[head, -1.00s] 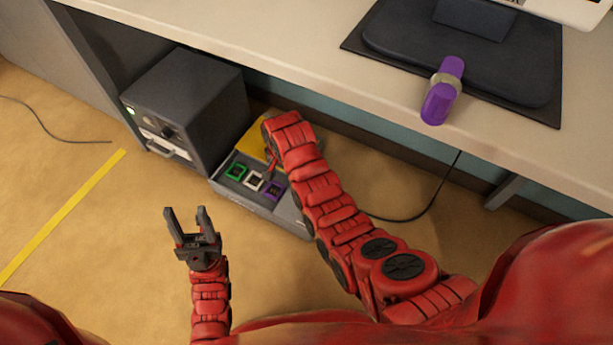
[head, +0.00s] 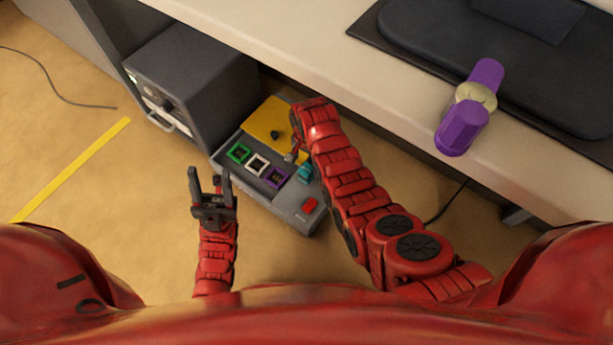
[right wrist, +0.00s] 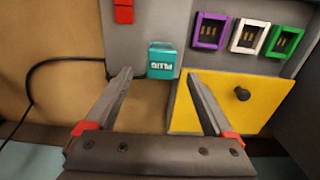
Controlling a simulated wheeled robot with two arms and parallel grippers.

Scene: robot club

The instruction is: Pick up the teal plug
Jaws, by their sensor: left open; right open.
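The teal plug (head: 305,173) stands on the grey socket box (head: 287,215), beside the purple-framed socket (head: 276,177). In the right wrist view the teal plug (right wrist: 161,61) shows pale marks on its face and lies ahead, between the lines of the two fingers. My right gripper (right wrist: 160,74) is open, with nothing between its fingers. In the head view its hand is partly hidden by my right arm, close to the plug. My left gripper (head: 210,173) is open and empty, left of the box.
The box has green (head: 238,153) and white (head: 257,164) framed sockets, a yellow panel (head: 266,120) with a black knob, and a red switch (head: 310,205). A dark cabinet (head: 200,80) stands behind left. The desk edge (head: 330,95) overhangs close behind my right arm.

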